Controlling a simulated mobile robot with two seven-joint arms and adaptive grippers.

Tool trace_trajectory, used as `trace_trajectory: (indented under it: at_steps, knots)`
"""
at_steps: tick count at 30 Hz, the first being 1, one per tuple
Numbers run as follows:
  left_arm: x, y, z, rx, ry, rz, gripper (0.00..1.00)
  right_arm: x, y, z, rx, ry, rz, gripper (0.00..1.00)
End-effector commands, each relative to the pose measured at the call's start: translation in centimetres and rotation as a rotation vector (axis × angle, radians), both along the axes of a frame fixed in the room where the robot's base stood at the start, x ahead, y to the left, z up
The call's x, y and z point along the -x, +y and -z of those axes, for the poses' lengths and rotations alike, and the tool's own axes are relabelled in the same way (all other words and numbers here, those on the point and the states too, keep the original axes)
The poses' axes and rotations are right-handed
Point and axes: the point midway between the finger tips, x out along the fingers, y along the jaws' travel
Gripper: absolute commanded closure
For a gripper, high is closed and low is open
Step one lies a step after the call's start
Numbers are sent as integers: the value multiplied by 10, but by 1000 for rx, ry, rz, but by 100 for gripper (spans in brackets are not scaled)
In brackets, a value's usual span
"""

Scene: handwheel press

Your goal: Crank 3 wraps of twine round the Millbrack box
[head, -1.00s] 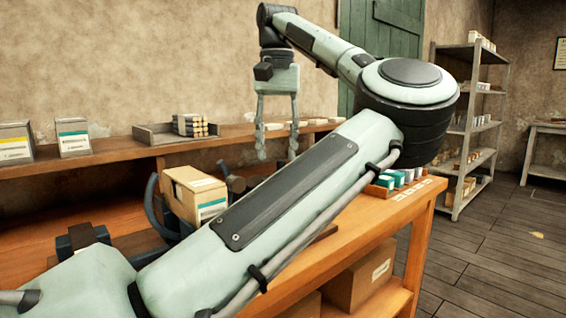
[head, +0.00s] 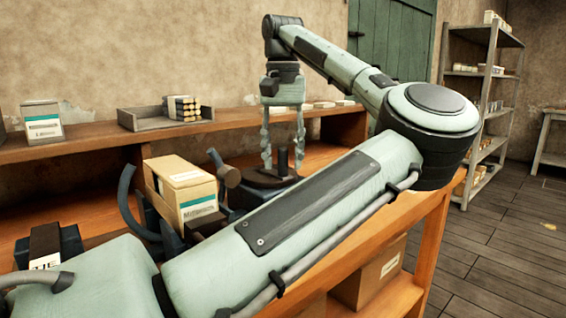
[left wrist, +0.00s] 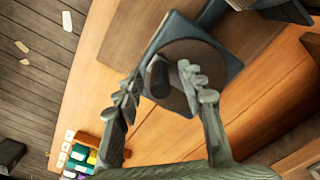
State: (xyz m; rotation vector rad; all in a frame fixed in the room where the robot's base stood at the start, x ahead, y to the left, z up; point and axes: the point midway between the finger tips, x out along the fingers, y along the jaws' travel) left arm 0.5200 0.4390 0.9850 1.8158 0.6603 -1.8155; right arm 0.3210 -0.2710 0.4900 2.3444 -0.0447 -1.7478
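The Millbrack box (head: 184,196), tan with a teal-striped label, sits between dark blue curved holders on the bench. My left gripper (head: 283,150) points down to the right of the box. Its fingers are apart on either side of a short dark upright handle (left wrist: 158,76). The handle stands on a round brown disc (left wrist: 188,98) over a dark grey block (left wrist: 228,62). In the left wrist view, gaps show between the handle and the fingers. My left arm hides part of the bench and holder. No twine can be made out. My right gripper is out of view.
A brown-ended knob (head: 229,177) stands between box and gripper. A grey tray (head: 150,122) and a teal-labelled carton (head: 42,122) stand on the back ledge. Small coloured items (left wrist: 82,157) lie near the bench edge. A storage rack (head: 480,90) stands at the right.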

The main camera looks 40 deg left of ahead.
Motion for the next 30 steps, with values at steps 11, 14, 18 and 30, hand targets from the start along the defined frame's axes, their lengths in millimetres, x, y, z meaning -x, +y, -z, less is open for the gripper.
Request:
trace_trajectory:
  at_steps: [11,14,18,30]
  knots:
    - [0,0,10,0,0,0,61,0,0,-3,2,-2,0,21]
    - [0,0,10,0,0,0,69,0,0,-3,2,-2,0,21]
    - [0,0,10,0,0,0,87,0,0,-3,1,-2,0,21]
    - [1,0,10,0,0,12,100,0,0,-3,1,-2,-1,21]
